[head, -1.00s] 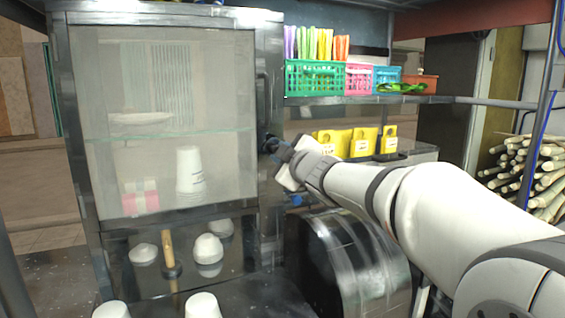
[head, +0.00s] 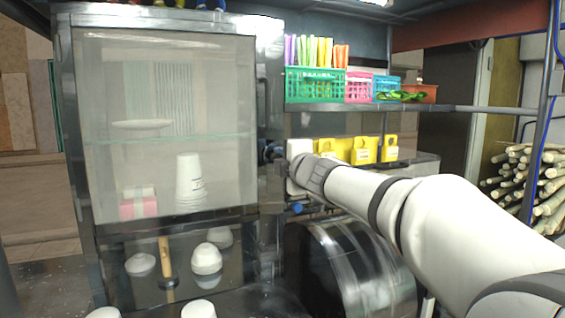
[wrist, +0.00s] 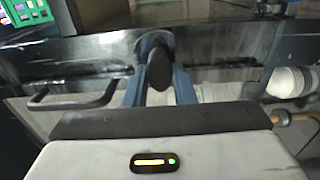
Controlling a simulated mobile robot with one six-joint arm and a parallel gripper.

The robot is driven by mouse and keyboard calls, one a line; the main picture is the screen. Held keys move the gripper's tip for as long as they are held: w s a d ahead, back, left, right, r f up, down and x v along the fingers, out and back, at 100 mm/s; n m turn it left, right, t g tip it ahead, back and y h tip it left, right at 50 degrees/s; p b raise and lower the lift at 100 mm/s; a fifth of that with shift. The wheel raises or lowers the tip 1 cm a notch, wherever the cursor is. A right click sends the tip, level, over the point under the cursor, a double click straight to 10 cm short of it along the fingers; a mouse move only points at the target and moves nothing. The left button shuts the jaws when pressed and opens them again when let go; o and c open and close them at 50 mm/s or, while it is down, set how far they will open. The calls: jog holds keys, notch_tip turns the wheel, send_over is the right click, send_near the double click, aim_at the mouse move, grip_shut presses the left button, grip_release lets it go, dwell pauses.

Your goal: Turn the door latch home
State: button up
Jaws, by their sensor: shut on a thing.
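The glass-fronted cabinet door (head: 165,90) is at the left in the head view, upright in its metal frame. My gripper (head: 271,152) reaches the right side of this frame from the right. In the wrist view, the two blue-grey fingers of my gripper (wrist: 158,82) are on either side of the dark oval door latch (wrist: 159,69) and are shut on it. The latch lies across the metal strip, roughly in line with the fingers. In the head view my gripper mostly hides the latch. A dark bar handle (wrist: 75,102) is left of it in the wrist view.
A shelf with a green basket (head: 315,83) and other baskets is right of the cabinet. Yellow boxes (head: 364,151) stand behind my arm. A dark rounded metal housing (head: 350,265) is below it. White cups and bowls (head: 207,259) stand below the door.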

dwell(0.4)
jog(key=o, duration=0.9)
jog(key=shift+o, duration=0.2)
jog(key=v, duration=0.7)
jog(key=shift+s+d, duration=0.2)
jog(key=shift+s, duration=0.2)
